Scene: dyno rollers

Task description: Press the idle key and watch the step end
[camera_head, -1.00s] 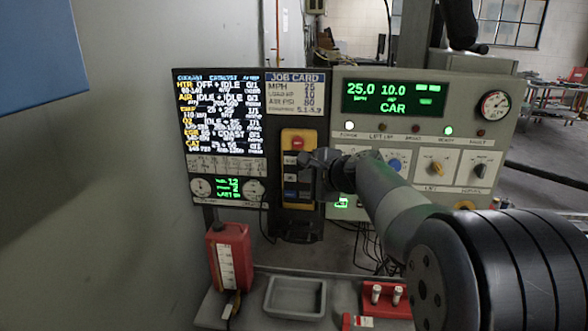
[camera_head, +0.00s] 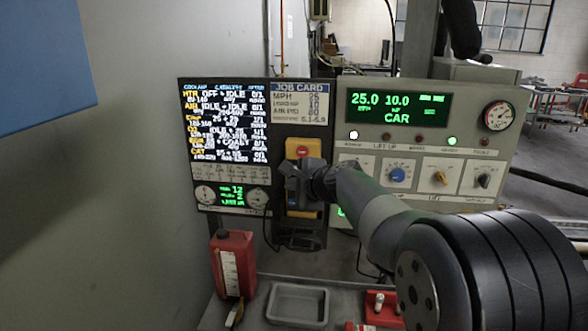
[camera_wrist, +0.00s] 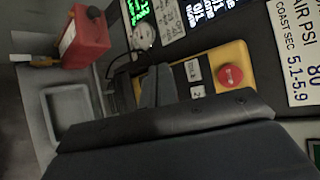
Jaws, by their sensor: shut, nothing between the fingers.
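The yellow key pendant (camera_head: 291,150) hangs on the dark panel, with a red round button (camera_head: 302,151) at its top. In the wrist view the pendant (camera_wrist: 236,55) lies sideways, with its red button (camera_wrist: 230,76) and two pale keys, one of them (camera_wrist: 192,70) near the fingers. My gripper (camera_head: 292,187) is shut and empty in front of the pendant's keys and hides most of them. In the wrist view its dark fingers (camera_wrist: 157,86) cover the pendant's lower part. I cannot tell which key is idle, or whether the fingertips touch one.
The control box (camera_head: 398,108) reads 25.0, 10.0 and CAR, with white and green lamps lit. A red can (camera_head: 232,262) and an empty grey tray (camera_head: 298,303) stand on the bench below.

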